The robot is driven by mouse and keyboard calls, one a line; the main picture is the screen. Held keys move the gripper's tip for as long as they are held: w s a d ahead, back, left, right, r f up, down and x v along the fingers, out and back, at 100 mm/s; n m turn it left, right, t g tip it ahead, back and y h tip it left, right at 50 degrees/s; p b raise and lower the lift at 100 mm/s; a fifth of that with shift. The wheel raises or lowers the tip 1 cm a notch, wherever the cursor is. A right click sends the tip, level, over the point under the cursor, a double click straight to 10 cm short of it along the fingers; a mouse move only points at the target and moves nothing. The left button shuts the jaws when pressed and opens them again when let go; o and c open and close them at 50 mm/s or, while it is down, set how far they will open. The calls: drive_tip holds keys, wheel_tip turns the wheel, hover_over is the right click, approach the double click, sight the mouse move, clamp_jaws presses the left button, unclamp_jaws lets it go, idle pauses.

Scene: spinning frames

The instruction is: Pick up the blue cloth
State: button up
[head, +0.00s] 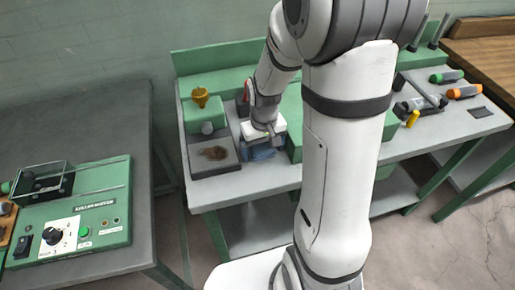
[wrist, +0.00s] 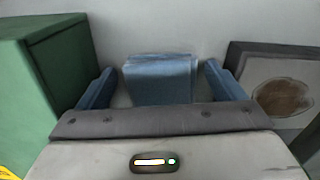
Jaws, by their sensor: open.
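The blue cloth (wrist: 160,80) is a folded stack lying on the light bench top. In the wrist view it sits in the middle, between the two blue-grey fingers of my gripper (wrist: 158,84). The fingers are apart, with a gap showing on each side of the cloth. In the head view my gripper (head: 264,141) is low over the bench, and the cloth (head: 261,153) shows partly beneath it. The lower part of the cloth is hidden behind the gripper's body in the wrist view.
A green box (wrist: 45,85) stands close on the left in the wrist view. A dark-framed tray (wrist: 238,72) with a brown patch is close on the right. On the bench (head: 245,182), tools lie farther right. A control panel table (head: 130,110) stands at left.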

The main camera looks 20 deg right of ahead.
sight(263, 149)
drive_tip(key=shift+c, duration=0.3)
drive_tip(key=c, duration=1)
drive_tip(key=shift+r, duration=0.1)
wheel_tip(263, 149, up, 10)
drive_tip(key=o, duration=0.4)
drive_tip(key=shift+c, duration=1.4)
